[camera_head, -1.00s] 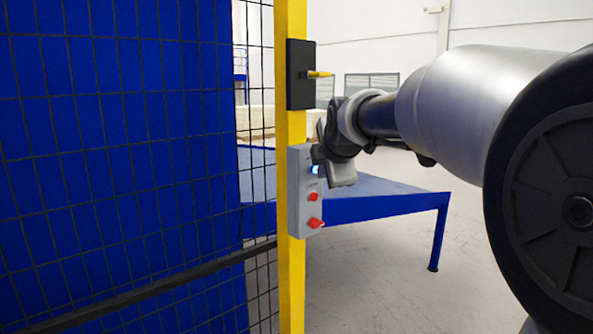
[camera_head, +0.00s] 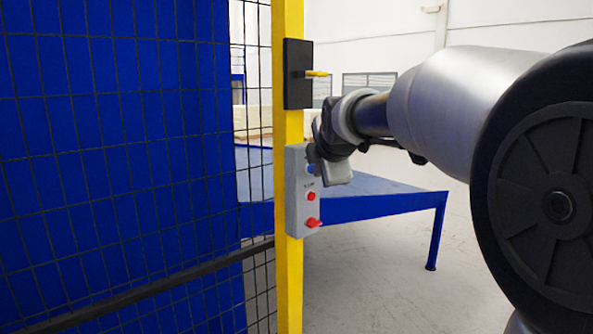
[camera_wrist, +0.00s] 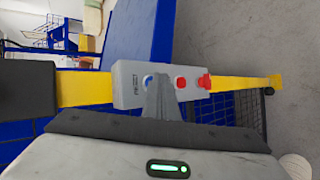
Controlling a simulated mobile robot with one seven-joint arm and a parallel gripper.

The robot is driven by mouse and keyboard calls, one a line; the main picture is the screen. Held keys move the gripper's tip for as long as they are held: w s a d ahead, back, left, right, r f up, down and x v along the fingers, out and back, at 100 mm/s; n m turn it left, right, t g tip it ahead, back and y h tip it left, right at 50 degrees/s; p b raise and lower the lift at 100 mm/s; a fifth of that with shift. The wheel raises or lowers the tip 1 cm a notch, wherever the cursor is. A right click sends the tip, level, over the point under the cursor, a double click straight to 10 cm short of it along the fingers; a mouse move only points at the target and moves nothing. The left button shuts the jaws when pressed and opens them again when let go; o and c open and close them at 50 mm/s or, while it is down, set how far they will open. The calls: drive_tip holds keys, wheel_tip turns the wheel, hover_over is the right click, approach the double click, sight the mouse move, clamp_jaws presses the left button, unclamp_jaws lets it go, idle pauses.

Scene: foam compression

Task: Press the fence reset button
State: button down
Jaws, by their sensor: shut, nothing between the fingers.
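A grey control box (camera_head: 294,215) is fixed to the yellow fence post (camera_head: 288,290). Its top blue button (camera_head: 310,169) looks unlit, with small lettering below. A red button (camera_head: 311,196) and a larger red knob (camera_head: 313,222) sit lower. My gripper (camera_head: 313,153) is shut and empty, its tip right at the blue button from the right. In the wrist view the closed fingers (camera_wrist: 160,92) partly cover the blue button (camera_wrist: 148,80); the red button (camera_wrist: 181,83) and red knob (camera_wrist: 204,81) are clear of them. I cannot tell whether the tip touches the button.
A black box (camera_head: 298,88) with a yellow handle (camera_head: 316,74) is above the control box. Wire mesh (camera_head: 120,180) with blue panels behind fills the left. A blue table (camera_head: 390,204) stands behind the post. Open floor (camera_head: 380,270) lies to the right.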

drive_tip(key=shift+s+d, duration=0.1)
drive_tip(key=shift+s, duration=0.1)
drive_tip(key=shift+d, duration=0.1)
drive_tip(key=s+d+b, duration=0.1)
drive_tip(key=s, duration=0.1)
drive_tip(key=s+d+b, duration=0.1)
drive_tip(key=s+d, duration=0.1)
drive_tip(key=s, duration=0.1)
drive_tip(key=shift+d+b, duration=0.2)
drive_tip(key=shift+b, duration=0.15)
idle(0.5)
drive_tip(key=s+f+m+g+p, duration=0.3)
drive_tip(key=s+f+m, duration=0.3)
drive_tip(key=s, duration=0.9)
drive_tip(key=s+a+f+m+g+p, duration=0.1)
drive_tip(key=s+f+m+g+p, duration=0.2)
drive_tip(key=s+m, duration=1)
wheel_tip(320, 180, down, 3)
drive_tip(key=s+p, duration=0.1)
drive_tip(key=s, duration=0.1)
drive_tip(key=shift+s+m+p, duration=0.3)
drive_tip(key=shift+s+p, duration=0.05)
drive_tip(key=shift+p, duration=0.05)
drive_tip(key=shift+r, duration=0.1)
